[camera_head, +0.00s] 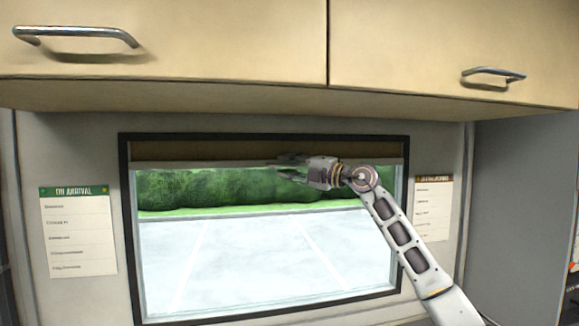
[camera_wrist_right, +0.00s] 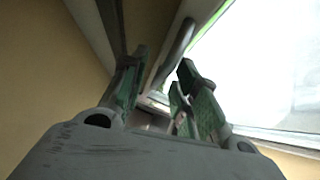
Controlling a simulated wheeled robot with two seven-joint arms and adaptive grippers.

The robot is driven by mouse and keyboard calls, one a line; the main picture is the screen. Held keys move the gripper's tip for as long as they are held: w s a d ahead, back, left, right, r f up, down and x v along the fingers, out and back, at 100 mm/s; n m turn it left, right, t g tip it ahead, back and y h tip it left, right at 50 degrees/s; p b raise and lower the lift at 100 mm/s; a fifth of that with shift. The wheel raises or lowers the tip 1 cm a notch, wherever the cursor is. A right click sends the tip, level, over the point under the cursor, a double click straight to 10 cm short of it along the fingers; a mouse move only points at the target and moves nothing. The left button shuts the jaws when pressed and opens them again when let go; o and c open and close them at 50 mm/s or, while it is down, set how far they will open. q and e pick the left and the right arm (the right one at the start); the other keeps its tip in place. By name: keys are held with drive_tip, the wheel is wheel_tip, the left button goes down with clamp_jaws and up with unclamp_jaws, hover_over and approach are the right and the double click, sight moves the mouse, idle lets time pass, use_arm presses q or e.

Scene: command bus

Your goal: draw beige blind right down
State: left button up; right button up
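The beige blind (camera_head: 200,150) shows as a short brownish strip across the top of the window, with a pale bottom bar (camera_head: 190,165) along its lower edge. Most of the glass below it is uncovered. My right gripper (camera_head: 286,167) is at this bottom edge, near the middle of the window, with its fingers pointing left. In the right wrist view, the green-padded fingers (camera_wrist_right: 160,95) stand apart. A bar-like edge (camera_wrist_right: 177,48) runs beyond and between them; I cannot tell whether either finger touches it. My left gripper is not in view.
Beige overhead cabinets (camera_head: 220,50) with metal handles hang above the window. The dark window frame (camera_head: 126,230) surrounds the glass. The area before the lower glass is mostly free.

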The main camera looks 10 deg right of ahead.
clamp_jaws()
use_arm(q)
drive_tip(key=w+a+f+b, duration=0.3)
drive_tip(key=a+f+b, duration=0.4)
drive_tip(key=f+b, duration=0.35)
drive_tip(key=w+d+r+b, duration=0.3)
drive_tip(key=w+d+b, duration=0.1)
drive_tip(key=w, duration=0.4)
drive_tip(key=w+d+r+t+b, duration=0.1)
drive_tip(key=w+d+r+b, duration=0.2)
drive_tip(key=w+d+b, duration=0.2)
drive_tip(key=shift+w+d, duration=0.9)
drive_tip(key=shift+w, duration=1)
use_arm(e)
wheel_tip(320, 180, down, 54)
